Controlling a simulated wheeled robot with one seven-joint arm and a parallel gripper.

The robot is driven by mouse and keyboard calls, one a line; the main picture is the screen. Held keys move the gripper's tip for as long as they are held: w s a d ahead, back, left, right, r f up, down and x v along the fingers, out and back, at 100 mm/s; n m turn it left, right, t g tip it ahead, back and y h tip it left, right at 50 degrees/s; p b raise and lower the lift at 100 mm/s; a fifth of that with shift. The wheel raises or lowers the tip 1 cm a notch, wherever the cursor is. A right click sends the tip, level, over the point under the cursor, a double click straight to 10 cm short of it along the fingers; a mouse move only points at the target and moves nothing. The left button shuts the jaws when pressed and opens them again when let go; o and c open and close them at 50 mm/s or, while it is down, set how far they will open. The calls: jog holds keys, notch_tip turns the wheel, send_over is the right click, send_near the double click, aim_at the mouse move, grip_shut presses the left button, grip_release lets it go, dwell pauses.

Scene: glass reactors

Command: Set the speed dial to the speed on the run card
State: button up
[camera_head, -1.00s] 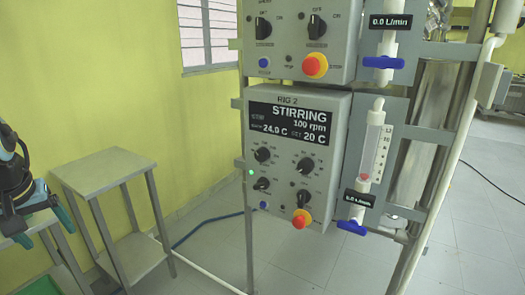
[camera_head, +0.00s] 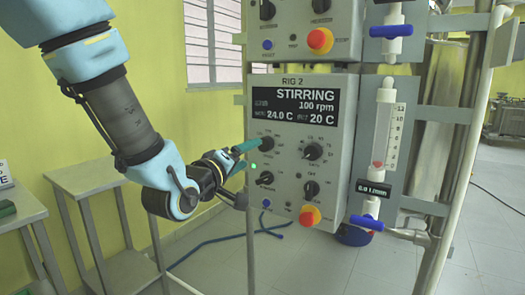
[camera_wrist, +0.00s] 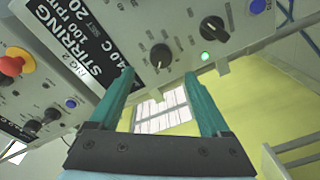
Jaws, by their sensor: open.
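The RIG 2 box (camera_head: 340,105) carries a display (camera_head: 295,105) reading STIRRING, 100 rpm, 24.0 C and 20 C. Below it are an upper left dial (camera_head: 267,143), an upper right dial (camera_head: 313,151), a lower left dial (camera_head: 265,178) and a lower right dial (camera_head: 312,188). Their labels are too small to read, so I cannot tell which sets speed. My gripper (camera_head: 248,156) is open and empty at the box's left edge. In the wrist view, the upper left dial (camera_wrist: 161,57) shows between and beyond the teal fingertips (camera_wrist: 157,73), seemingly untouched. No readable run card shows.
A red-yellow stop button (camera_head: 310,215) and a blue button (camera_head: 266,203) sit low on the box. A flow tube (camera_head: 382,130) with a blue valve (camera_head: 366,222) stands right. Another box (camera_head: 300,30) is above. A metal side table (camera_head: 95,180) stands left. A green light (camera_head: 253,167) is lit.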

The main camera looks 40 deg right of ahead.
aim_at(264, 147)
jog(key=p+x, duration=0.1)
jog(key=x, duration=0.8)
jog(key=shift+w+a+p, duration=0.1)
jog(key=shift+p, duration=0.2)
jog(key=shift+c, duration=0.3)
grip_shut()
jog(key=shift+f+b, duration=0.1)
jog(key=shift+b, duration=0.25)
